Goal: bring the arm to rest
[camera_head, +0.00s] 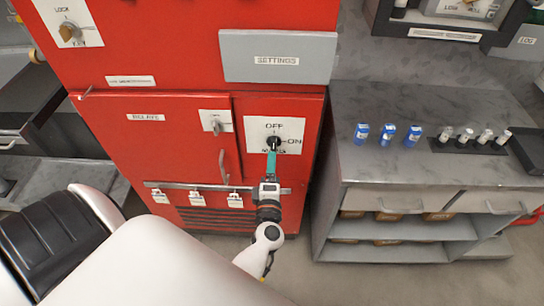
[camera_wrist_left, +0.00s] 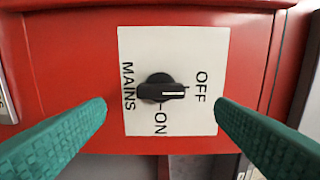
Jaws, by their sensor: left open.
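The black mains knob (camera_head: 274,141) sits on a white plate marked OFF, ON and MAINS on the red cabinet (camera_head: 178,118). In the left wrist view the knob (camera_wrist_left: 162,92) is near the middle, and its white mark points toward OFF. My left gripper (camera_head: 271,158) is just below and in front of the knob in the head view. Its teal fingers (camera_wrist_left: 160,118) stand wide apart on either side of the plate in the left wrist view, open with nothing between them. They look clear of the knob. My right gripper is not in view.
A grey bench (camera_head: 440,165) on the right holds several blue items and a dark rack of small cylinders. A rail with several white tags (camera_head: 197,199) runs across the cabinet beside my left wrist. A cabinet handle (camera_head: 222,163) juts out left of my gripper.

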